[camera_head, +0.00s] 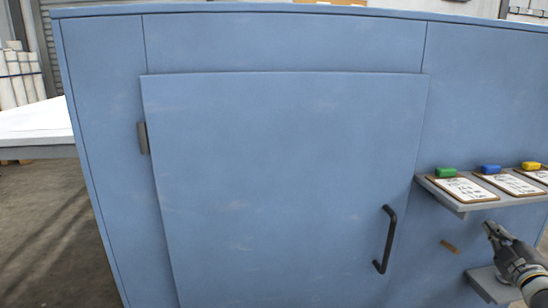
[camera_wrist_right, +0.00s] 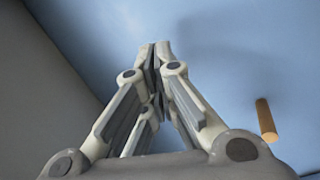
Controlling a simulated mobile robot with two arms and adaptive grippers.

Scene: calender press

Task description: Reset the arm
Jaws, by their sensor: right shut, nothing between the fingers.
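My right gripper (camera_head: 490,230) is at the lower right of the head view, in front of the blue press cabinet (camera_head: 85,130). In the right wrist view my right gripper (camera_wrist_right: 155,55) has its fingertips together, with nothing between them. The blue panel fills the background there, and I cannot tell the exact gap to it. My left gripper is not in view.
A blue door (camera_head: 280,170) with a black handle (camera_head: 387,240) is closed. A grey shelf (camera_head: 460,207) above my gripper holds clipboards (camera_head: 466,189) with green, blue and yellow blocks (camera_head: 489,169). A lower grey ledge (camera_head: 487,286) is beside my gripper. A white table (camera_head: 35,122) stands at left.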

